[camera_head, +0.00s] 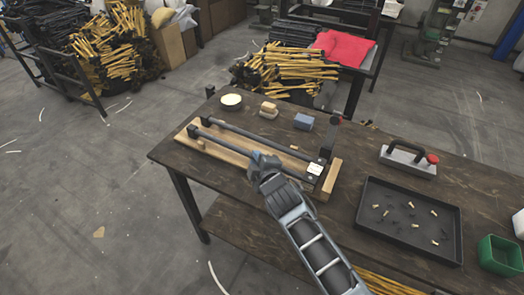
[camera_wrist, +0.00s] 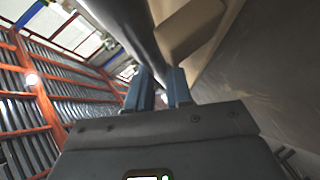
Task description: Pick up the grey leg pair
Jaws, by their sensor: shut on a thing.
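The grey leg pair (camera_head: 222,144) is two long grey bars, roughly parallel, with dark end pieces. It lies over a wooden board (camera_head: 190,139) on the workbench. My gripper (camera_head: 262,163) reaches in from the front and is shut on the nearer bar, right of its middle. My gripper and forearm hide part of that bar. In the wrist view, the two blue fingers (camera_wrist: 159,88) are close to the grey bar (camera_wrist: 122,25), which runs up and away. The exact contact is hard to see, and I cannot tell whether the pair is clear of the board.
The workbench (camera_head: 345,200) also carries a round tin (camera_head: 231,101), tan blocks (camera_head: 268,110), a blue block (camera_head: 303,121), a handled tool (camera_head: 408,160), a black tray (camera_head: 410,225) of small parts and a green bin (camera_head: 500,255). A wooden strip (camera_head: 332,180) stands close right of the pair.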

